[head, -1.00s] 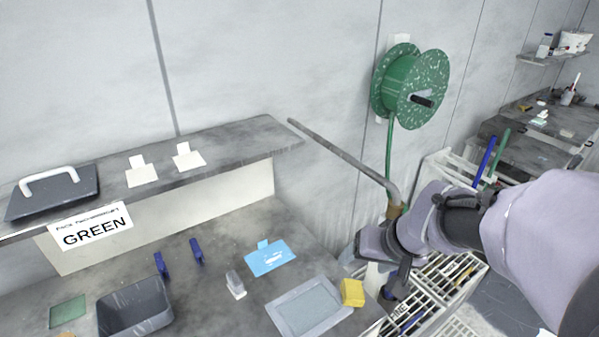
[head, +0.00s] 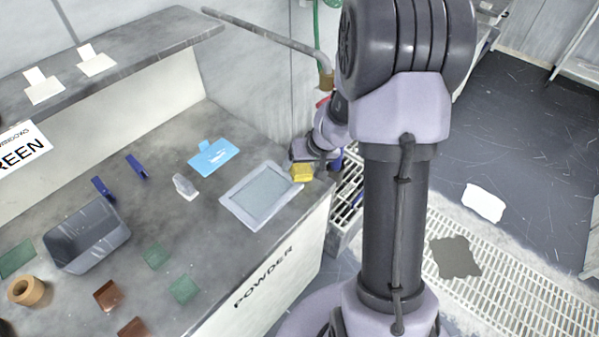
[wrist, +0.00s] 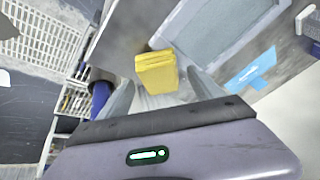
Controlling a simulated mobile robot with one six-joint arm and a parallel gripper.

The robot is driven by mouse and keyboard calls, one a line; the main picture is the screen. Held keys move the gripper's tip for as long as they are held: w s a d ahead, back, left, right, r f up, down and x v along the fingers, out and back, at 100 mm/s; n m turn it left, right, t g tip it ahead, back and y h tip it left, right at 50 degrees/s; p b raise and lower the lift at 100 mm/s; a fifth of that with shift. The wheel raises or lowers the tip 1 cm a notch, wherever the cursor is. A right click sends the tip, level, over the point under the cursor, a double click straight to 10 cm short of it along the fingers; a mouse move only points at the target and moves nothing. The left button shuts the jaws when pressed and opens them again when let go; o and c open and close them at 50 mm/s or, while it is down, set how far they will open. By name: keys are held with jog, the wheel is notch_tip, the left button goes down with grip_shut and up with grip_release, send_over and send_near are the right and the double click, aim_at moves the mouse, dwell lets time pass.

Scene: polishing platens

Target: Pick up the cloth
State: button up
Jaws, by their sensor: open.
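A yellow folded cloth (head: 302,173) lies at the right end of the grey bench, beside the framed grey tray. In the wrist view the yellow cloth (wrist: 157,72) shows several layers and lies just beyond and between my fingers. My gripper (wrist: 158,88) is open, a finger on either side of the cloth's near end; I cannot tell whether they touch it. In the head view my gripper (head: 312,157) is right at the cloth's far side, partly hidden by my own arm.
The framed tray (head: 232,207) is close to the cloth. The bench edge drops to a white rack (head: 348,190). A white sheet (head: 483,202) and grey patch (head: 455,257) lie on the floor.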

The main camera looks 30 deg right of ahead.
jog(key=shift+w+f, duration=0.15)
jog(key=shift+f, duration=0.25)
jog(key=shift+r, duration=0.15)
jog(key=c, duration=1.6)
